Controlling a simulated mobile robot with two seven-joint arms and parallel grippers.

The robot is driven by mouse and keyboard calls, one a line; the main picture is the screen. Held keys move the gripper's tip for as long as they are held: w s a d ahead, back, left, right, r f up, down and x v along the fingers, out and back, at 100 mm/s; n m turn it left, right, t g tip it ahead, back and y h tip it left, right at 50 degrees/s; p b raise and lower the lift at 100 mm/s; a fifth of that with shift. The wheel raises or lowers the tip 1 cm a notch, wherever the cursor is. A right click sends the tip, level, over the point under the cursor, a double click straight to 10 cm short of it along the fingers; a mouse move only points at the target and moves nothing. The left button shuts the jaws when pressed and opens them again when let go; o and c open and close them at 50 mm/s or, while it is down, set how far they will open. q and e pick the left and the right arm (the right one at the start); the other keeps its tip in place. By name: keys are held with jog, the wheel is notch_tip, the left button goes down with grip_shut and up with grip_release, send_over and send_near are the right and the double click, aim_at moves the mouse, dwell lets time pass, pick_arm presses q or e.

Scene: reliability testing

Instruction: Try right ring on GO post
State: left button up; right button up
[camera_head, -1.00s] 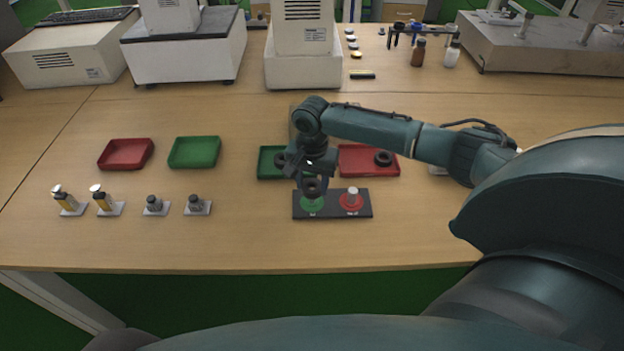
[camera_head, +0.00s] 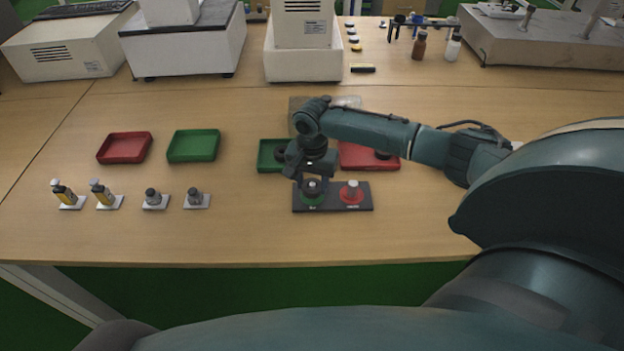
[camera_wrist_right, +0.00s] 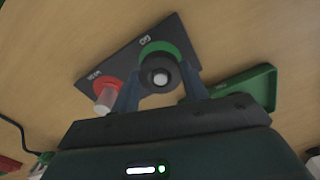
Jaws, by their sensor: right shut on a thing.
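My right gripper (camera_head: 312,182) is shut on a dark ring (camera_head: 313,190) at the green GO end of the black gauge block (camera_head: 333,208). In the right wrist view the ring (camera_wrist_right: 150,86) is between the two fingers, and the pale top of the GO post (camera_wrist_right: 160,78) shows through its hole. The ring is around the post's top, low over the green disc (camera_wrist_right: 160,49); I cannot tell whether it touches the disc. The other post (camera_head: 352,187) stands bare on a red disc (camera_head: 347,199). My left gripper is out of view.
The table's front is clear.

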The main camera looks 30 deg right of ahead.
aim_at(312, 184)
jog(key=shift+f, duration=0.5)
jog(key=shift+r, duration=0.1)
dwell(0.4)
jog(key=shift+r+p, duration=2.25)
jog(key=shift+p, duration=0.7)
jog(key=shift+r, duration=1)
